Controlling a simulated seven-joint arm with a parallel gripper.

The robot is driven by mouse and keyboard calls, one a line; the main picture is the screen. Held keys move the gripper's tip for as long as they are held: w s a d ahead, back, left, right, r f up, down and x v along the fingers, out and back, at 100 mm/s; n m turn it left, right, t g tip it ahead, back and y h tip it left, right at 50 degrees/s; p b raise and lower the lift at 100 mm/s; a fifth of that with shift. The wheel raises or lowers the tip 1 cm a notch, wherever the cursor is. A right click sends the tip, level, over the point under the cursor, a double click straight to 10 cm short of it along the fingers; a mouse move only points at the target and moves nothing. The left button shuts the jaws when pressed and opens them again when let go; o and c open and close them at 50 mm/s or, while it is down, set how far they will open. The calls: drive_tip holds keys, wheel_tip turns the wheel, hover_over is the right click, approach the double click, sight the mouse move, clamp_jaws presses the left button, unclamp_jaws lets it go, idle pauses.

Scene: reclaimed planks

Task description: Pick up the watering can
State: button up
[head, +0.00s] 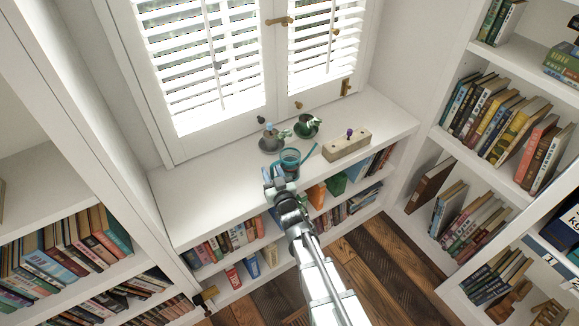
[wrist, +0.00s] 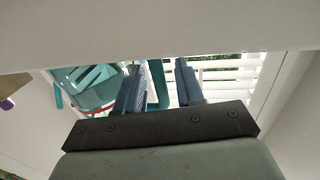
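The teal watering can (head: 290,158) stands on the white window ledge, with its thin spout pointing up to the right. My gripper (head: 274,179) is at its near left side in the head view. In the wrist view, the can's body (wrist: 92,90) lies left of my gripper (wrist: 160,85). A teal strip of the can, which looks like its handle (wrist: 158,84), shows between the two blue-grey fingers. The fingers stand apart, and a gap shows between the strip and the right finger. My gripper hides part of the can's near side in the head view.
Two small potted plants (head: 307,126) (head: 270,138) stand behind the can, near the shuttered window. A pale wooden block (head: 347,145) with a purple knob lies to the right. The ledge's left part (head: 205,195) is clear. Bookshelves stand below and on both sides.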

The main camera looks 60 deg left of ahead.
clamp_jaws()
drive_tip(key=shift+r, duration=0.15)
idle(0.6)
